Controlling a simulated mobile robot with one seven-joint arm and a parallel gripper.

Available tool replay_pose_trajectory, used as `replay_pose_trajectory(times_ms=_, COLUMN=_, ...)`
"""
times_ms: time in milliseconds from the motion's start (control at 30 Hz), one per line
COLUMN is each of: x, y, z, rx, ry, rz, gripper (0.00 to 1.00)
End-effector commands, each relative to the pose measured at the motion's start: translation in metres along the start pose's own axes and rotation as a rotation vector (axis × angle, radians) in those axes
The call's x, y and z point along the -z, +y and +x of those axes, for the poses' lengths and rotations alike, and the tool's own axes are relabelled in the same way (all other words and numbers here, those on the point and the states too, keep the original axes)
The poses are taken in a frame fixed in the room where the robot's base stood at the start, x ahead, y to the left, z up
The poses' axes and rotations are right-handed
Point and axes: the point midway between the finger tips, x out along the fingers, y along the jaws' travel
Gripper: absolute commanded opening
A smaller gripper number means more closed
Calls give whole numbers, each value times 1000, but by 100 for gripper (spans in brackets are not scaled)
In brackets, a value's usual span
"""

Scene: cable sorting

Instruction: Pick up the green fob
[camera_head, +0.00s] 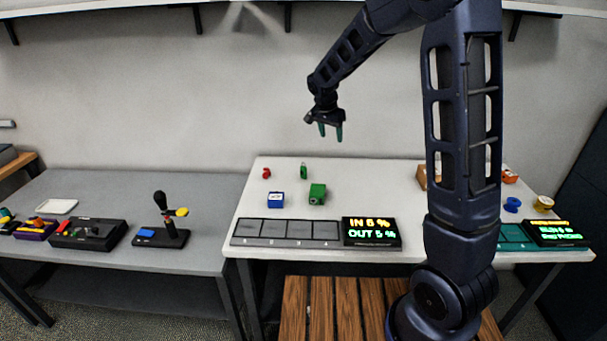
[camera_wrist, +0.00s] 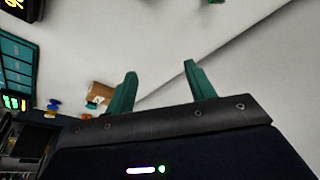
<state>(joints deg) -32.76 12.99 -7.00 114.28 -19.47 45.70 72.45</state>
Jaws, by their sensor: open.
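A small upright green item (camera_head: 303,171), which looks like the green fob, is on the white table (camera_head: 380,180), near its back edge. A small red item (camera_head: 266,173) is to its left, and a larger green box (camera_head: 317,194) is in front of it. My gripper (camera_head: 330,135) hangs above the back of the table, up and to the right of the green fob, with its two green fingers apart and nothing between them. In the wrist view my open fingers (camera_wrist: 160,70) point at bare wall and table surface. I cannot make out the fob there.
A blue box (camera_head: 276,200) is left of the green box. A grey tray (camera_head: 290,242) and a display (camera_head: 371,232) line the front edge. Blue and yellow spools (camera_head: 512,204) (camera_head: 543,203) are at right. A grey table (camera_head: 110,180) with devices is at left.

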Motion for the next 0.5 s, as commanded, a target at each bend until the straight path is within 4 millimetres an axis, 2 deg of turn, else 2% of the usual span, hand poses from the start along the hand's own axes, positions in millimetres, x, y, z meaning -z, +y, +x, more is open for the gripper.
replay_pose_trajectory(times_ms=33, x=-7, y=-17, z=12, rx=-9, ry=5, rz=6, gripper=55)
replay_pose_trajectory(times_ms=100, x=-15, y=-37, z=26, rx=-16, ry=15, rz=26, gripper=55)
replay_pose_trajectory(times_ms=300, x=-41, y=-91, z=69, rx=-35, ry=49, rz=80, gripper=55)
replay_pose_trajectory(times_ms=500, x=-64, y=-126, z=98, rx=-40, ry=75, rz=115, gripper=55)
